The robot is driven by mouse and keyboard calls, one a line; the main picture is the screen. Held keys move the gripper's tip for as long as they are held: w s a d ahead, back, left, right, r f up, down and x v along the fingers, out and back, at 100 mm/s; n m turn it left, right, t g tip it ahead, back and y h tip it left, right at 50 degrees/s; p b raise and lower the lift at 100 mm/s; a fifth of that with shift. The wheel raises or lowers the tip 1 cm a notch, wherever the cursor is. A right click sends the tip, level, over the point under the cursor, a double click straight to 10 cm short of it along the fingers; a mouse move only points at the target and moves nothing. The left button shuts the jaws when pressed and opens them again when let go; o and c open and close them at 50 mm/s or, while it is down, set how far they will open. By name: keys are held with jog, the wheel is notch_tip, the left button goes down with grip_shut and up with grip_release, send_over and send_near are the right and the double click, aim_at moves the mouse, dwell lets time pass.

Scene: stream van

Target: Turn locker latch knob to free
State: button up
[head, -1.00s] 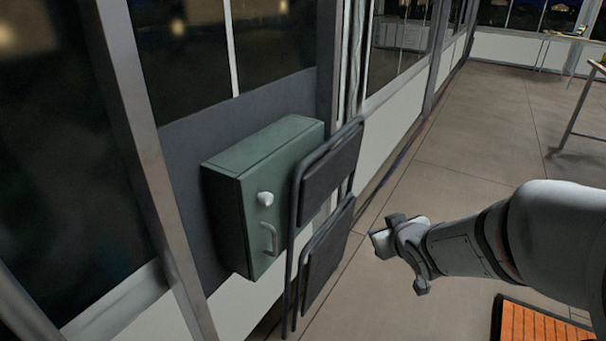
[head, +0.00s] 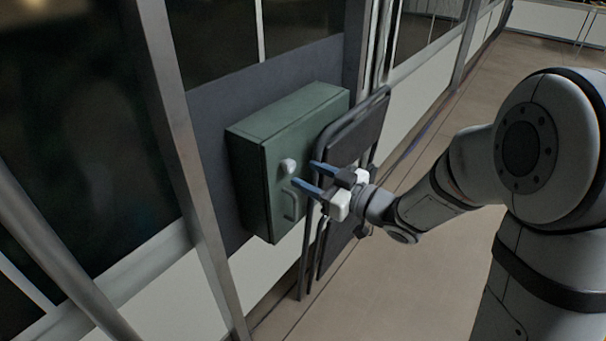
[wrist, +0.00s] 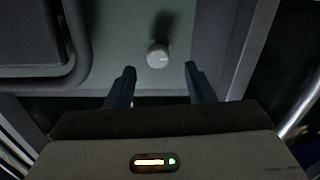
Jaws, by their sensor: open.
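The green locker (head: 258,192) is fixed to the wall panel in the head view. Its pale round latch knob (head: 288,166) sticks out of the front face, above a green handle (head: 290,206). My gripper (head: 308,176) is open, with its blue fingers pointing at the locker front, a little right of the knob in the head view. In the wrist view the knob (wrist: 158,55) shows between the two fingers (wrist: 160,80) and beyond their tips. The fingers appear apart from the knob. A small mark on the knob's face is too faint to read.
A dark folded chair (head: 358,135) leans beside the locker, close behind my gripper and wrist. It also shows at the upper left of the wrist view (wrist: 30,35). A metal post (head: 180,130) stands left of the locker. The floor (head: 400,270) below my arm is clear.

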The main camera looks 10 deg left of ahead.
aim_at(292, 168)
jog(key=shift+x, duration=1.5)
jog(key=shift+c, duration=0.3)
